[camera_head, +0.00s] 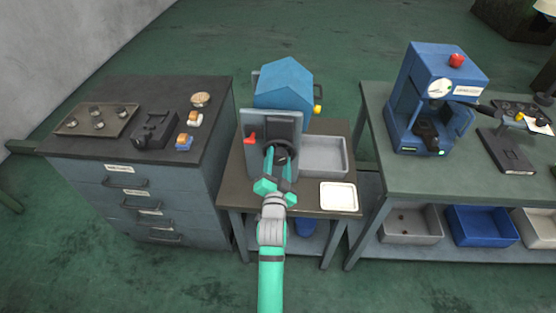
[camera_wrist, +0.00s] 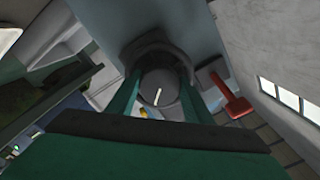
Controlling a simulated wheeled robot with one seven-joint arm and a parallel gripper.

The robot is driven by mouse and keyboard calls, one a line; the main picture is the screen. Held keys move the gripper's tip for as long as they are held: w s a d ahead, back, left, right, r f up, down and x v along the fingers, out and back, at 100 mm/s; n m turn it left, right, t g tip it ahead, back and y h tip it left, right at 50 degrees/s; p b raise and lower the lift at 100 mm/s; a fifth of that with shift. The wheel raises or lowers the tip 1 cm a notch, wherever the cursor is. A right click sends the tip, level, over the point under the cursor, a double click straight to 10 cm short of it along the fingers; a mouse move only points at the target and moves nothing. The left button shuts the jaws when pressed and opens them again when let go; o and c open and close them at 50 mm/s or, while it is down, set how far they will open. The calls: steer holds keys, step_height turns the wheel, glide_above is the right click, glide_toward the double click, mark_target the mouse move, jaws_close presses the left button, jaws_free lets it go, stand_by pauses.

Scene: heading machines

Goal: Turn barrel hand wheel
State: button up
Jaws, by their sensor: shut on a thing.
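The barrel hand wheel (camera_head: 281,151) is a dark round wheel on the front of the blue-grey machine (camera_head: 252,133) on the middle table. My gripper (camera_head: 278,160) reaches it from the front, with its teal fingers shut on it. In the wrist view, the hand wheel (camera_wrist: 160,85) fills the middle, with a pale mark on its hub. The fingers of my gripper (camera_wrist: 162,92) lie at its left and right sides. The lower part of the wheel is hidden by my gripper in the head view.
A red lever (camera_head: 250,139) sits left of the wheel; it also shows in the wrist view (camera_wrist: 236,106). A grey bin (camera_head: 325,155) and a white tray (camera_head: 339,197) stand to the right. A drawer cabinet (camera_head: 140,190) and a bench with a blue press (camera_head: 435,95) flank the table.

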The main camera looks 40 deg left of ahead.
steer(key=shift+n, duration=0.3)
steer(key=n, duration=0.4)
steer(key=shift+d+n, duration=0.15)
steer(key=shift+n, duration=2.45)
steer(key=shift+s, duration=0.1)
steer(key=o, duration=1)
steer(key=shift+o, duration=0.2)
steer(key=v, duration=1)
steer(key=shift+s, duration=0.3)
